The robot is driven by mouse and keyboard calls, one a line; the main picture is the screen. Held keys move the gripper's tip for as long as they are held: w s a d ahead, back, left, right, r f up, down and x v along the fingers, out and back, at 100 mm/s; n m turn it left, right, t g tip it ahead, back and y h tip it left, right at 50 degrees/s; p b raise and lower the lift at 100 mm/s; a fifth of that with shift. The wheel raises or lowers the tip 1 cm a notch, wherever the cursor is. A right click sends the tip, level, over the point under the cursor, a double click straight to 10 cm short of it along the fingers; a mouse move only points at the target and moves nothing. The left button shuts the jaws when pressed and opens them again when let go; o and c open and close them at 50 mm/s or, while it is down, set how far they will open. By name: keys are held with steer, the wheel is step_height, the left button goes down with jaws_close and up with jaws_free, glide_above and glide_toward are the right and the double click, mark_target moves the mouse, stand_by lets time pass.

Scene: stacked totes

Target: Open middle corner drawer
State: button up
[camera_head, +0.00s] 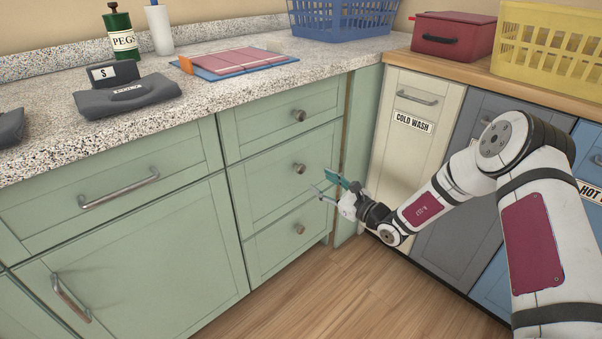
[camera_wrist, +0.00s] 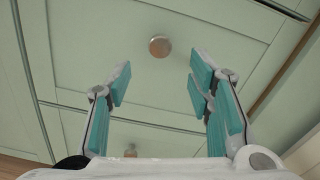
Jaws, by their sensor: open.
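The middle corner drawer (camera_head: 268,185) is a pale green front in a stack of three, and it looks shut. Its round metal knob (camera_head: 299,168) is at the right part of the front. My gripper (camera_head: 325,186) is in front of the stack, right of and slightly below that knob. In the wrist view, my gripper (camera_wrist: 160,78) has its teal fingers spread, with nothing between them. A round knob (camera_wrist: 159,46), apparently the middle drawer's, shows beyond the fingertips, roughly centred between them and apart from them.
The top drawer (camera_head: 280,118) and bottom drawer (camera_head: 285,243) look shut. A cream "COLD WASH" cabinet (camera_head: 405,150) stands right of the corner, close to my arm. A wide green cabinet (camera_head: 140,260) is on the left. The wooden floor (camera_head: 350,290) in front is clear.

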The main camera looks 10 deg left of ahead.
mark_target(302, 170)
steer(key=b+x, duration=0.3)
steer(key=x, duration=0.7)
steer(key=shift+w+a, duration=0.1)
steer(key=shift+w, duration=0.05)
jaws_close()
